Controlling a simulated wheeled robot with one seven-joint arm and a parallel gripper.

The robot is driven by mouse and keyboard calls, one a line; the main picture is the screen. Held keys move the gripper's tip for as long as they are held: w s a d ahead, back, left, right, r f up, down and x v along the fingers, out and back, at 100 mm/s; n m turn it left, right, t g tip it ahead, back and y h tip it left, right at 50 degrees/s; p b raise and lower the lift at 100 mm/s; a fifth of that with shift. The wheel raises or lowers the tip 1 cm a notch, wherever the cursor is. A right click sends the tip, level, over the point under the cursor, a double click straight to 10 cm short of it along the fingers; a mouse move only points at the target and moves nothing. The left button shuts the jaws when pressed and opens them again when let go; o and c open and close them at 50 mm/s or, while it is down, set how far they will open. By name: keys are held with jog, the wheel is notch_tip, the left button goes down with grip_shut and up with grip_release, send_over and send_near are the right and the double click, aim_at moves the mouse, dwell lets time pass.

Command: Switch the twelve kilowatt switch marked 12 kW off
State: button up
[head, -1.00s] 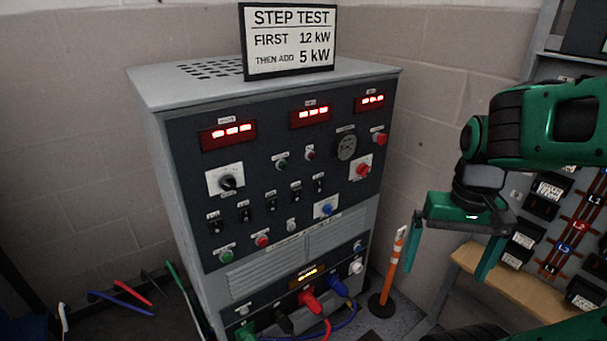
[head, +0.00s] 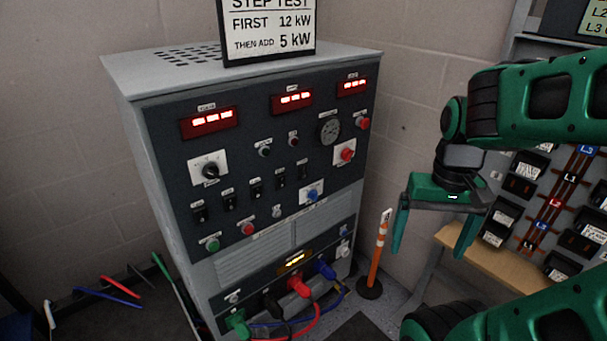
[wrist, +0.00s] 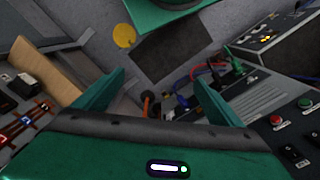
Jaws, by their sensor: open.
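The grey load cabinet (head: 245,130) stands left of centre in the head view. Its dark front bears a rising row of black switches (head: 256,190) with small labels above them. I cannot read which is marked 12 kW, nor tell each switch's position. Two black switches (wrist: 296,152) show at the lower right of the wrist view, by a red button (wrist: 276,119) and a green button (wrist: 305,103). My green gripper (head: 430,250) is open and empty, to the right of the cabinet and apart from it. Its two fingers also show in the wrist view (wrist: 155,80).
A step test sign (head: 270,30) stands on the cabinet. Coloured cables (head: 300,290) plug in low on its front. An orange-and-white post (head: 378,250) stands beside it. A wooden bench (head: 490,265) and breaker board are at right. Loose cables (head: 110,290) are at left.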

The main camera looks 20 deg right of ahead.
jog(key=shift+s+r, duration=0.35)
jog(key=c, duration=0.5)
jog(key=w+r+m, duration=0.1)
jog(key=w, duration=0.2)
jog(key=w+r+m+t, duration=0.1)
jog(key=w, duration=0.6)
jog(key=shift+a+r+m, duration=0.2)
jog(key=shift+r+m, duration=0.2)
grip_shut()
jog(key=w+a+r+m+t, duration=0.1)
jog(key=w+a+r+m, duration=0.1)
jog(key=w, duration=0.8)
jog(key=w+a+r+m+t+y, duration=0.1)
jog(key=w+a+m, duration=0.2)
jog(key=w, duration=0.7)
jog(key=shift+a+r+m+t, duration=0.4)
jog(key=shift+a, duration=0.6)
